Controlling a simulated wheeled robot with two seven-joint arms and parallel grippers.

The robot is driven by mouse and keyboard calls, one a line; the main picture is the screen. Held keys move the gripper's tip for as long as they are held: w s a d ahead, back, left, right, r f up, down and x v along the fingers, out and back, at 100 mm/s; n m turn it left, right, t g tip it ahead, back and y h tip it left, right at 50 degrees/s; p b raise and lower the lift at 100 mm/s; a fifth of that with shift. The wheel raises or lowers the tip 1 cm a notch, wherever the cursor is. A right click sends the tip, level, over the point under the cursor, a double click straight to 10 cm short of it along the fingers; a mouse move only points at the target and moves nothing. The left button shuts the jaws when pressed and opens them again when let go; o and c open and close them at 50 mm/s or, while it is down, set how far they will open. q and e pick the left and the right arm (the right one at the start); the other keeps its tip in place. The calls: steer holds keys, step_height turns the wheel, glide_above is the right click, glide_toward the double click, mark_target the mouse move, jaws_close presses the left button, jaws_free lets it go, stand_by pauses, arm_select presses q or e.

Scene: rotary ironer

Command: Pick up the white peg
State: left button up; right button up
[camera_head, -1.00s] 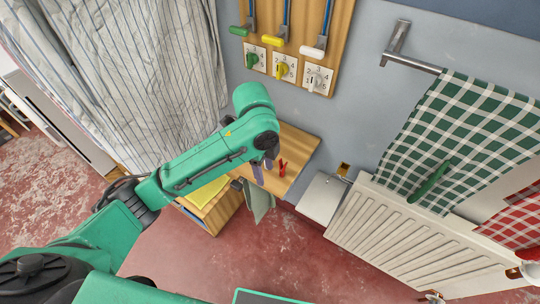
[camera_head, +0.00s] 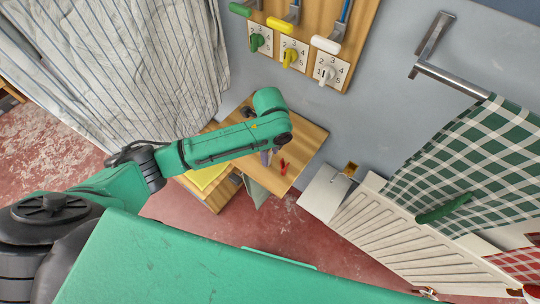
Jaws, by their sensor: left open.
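I cannot make out a separate white peg for certain. A small red item (camera_head: 284,166), perhaps a peg, lies on the wooden table (camera_head: 308,146). My left gripper (camera_head: 266,157) is over this table, just left of the red item, and mostly hidden under my green wrist. It is open, and I see nothing held in it. My right gripper is out of view.
A wall board (camera_head: 362,45) carries green, yellow and white levers above numbered dials. A white radiator (camera_head: 390,240), a metal rail (camera_head: 450,79) and a green checked towel (camera_head: 480,150) are at right. A striped curtain (camera_head: 130,70) hangs at left.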

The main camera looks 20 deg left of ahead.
mark_target(270, 158)
arm_select(q)
steer(key=f, duration=0.3)
steer(key=shift+s, duration=0.25)
jaws_close()
steer(key=shift+r, duration=0.2)
